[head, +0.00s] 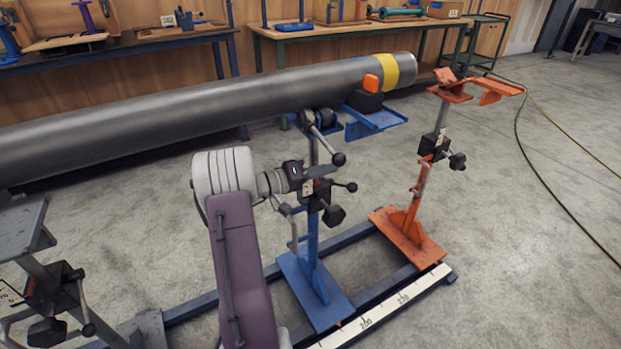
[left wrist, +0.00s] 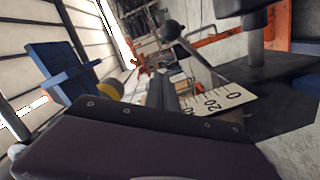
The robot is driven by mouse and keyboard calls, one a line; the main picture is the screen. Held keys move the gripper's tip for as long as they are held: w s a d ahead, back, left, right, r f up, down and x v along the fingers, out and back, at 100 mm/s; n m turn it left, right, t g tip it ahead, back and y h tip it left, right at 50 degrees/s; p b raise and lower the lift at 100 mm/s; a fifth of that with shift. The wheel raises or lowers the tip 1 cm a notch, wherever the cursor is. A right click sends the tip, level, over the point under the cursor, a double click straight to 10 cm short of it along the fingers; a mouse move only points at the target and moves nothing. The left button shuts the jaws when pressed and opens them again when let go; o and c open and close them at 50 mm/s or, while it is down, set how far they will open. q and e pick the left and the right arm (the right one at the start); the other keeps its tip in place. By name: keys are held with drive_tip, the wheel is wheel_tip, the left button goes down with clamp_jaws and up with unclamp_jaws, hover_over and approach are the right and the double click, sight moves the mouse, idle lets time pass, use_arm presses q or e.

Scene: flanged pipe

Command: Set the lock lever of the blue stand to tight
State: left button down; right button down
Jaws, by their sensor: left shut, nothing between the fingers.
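The blue stand (head: 313,255) stands on the rail under the pipe (head: 230,98). A black clamp block (head: 316,192) sits on its post, with a short ball-ended lever (head: 351,187) pointing right and a dark star knob (head: 335,215) below. A grey bar with a ball end (head: 338,159) slopes down from the roller head. My left gripper (head: 328,170) is shut and empty at the post, just above the block and close to both ball ends. Whether it touches either cannot be told. In the left wrist view, a ball-ended lever (left wrist: 173,30) shows beyond the dark fingers. My right gripper is not in view.
An orange stand (head: 410,225) stands to the right, its top clear of the pipe. A grey stand (head: 35,265) is at lower left. A white ruler strip (head: 385,308) runs along the rail. Workbenches line the back wall, and the floor at right is open except for cables.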

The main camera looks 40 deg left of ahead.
sight(341, 185)
use_arm(q)
drive_tip(key=d+f, duration=0.1)
drive_tip(key=d, duration=0.1)
drive_tip(key=d+f+b, duration=0.1)
drive_tip(key=shift+d+f, duration=0.1)
drive_tip(key=shift+d, duration=0.25)
drive_tip(key=f+m+b, duration=0.1)
drive_tip(key=b, duration=0.3)
drive_tip(key=d+f+m+b, duration=0.1)
drive_tip(key=f+b, duration=0.1)
drive_tip(key=b, duration=0.2)
drive_tip(key=s+d+f+m+b, duration=0.1)
drive_tip(key=b, duration=0.3)
drive_tip(key=shift+d+f, duration=0.15)
drive_tip(key=shift+b, duration=0.35)
